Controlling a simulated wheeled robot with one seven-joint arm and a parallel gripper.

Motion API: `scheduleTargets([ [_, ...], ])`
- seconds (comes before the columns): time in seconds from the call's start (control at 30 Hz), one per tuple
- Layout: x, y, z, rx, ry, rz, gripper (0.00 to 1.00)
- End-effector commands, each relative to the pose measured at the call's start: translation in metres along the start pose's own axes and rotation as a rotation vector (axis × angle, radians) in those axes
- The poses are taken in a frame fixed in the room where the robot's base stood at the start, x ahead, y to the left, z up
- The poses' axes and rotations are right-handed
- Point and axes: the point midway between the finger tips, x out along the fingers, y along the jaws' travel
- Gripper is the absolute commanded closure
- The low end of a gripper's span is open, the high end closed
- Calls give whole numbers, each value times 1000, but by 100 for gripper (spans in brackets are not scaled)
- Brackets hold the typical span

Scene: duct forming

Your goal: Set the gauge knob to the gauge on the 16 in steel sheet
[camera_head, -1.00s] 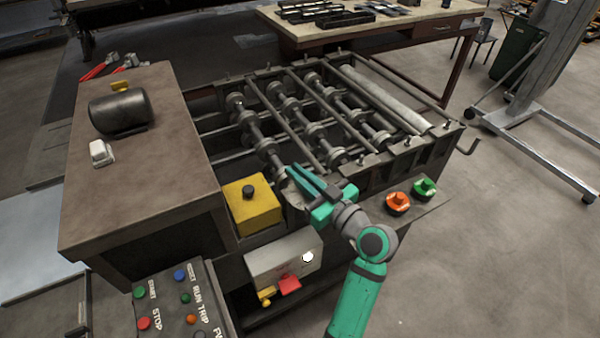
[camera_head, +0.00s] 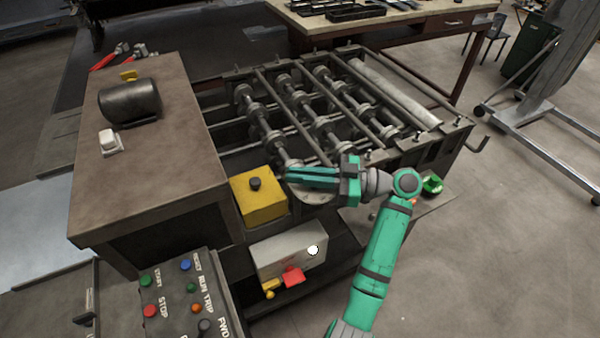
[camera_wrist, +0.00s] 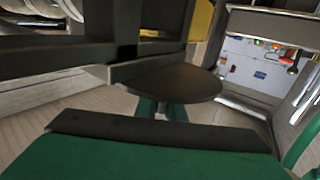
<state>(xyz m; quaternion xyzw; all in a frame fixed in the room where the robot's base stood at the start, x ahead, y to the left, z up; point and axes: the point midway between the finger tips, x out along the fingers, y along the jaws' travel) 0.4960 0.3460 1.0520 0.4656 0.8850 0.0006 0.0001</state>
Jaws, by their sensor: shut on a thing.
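My gripper (camera_head: 312,178) is at the front of the roller machine, its green fingers pointing left above a round grey dial plate (camera_head: 312,196). It is shut on what appears to be the gauge knob, which the fingers mostly hide. The wrist view shows a dark round disc (camera_wrist: 168,82) just beyond a green finger with a dark pad. Marks on the dial are too small to read. I cannot pick out the 16 in steel sheet or any gauge marking on it.
A yellow box (camera_head: 259,196) with a black knob stands just left of the fingers. A grey box (camera_head: 285,253) is below. The button panel (camera_head: 178,292) is at the front left. A green knob (camera_head: 432,184) is right of my arm. Rollers (camera_head: 320,105) lie behind.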

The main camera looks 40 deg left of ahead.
Motion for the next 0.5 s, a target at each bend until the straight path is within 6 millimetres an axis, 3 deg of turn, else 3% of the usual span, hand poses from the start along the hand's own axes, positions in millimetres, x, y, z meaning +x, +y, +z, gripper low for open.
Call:
scheduleTargets([
  [0.5,0,-2,1,1,-1,-53,100],
])
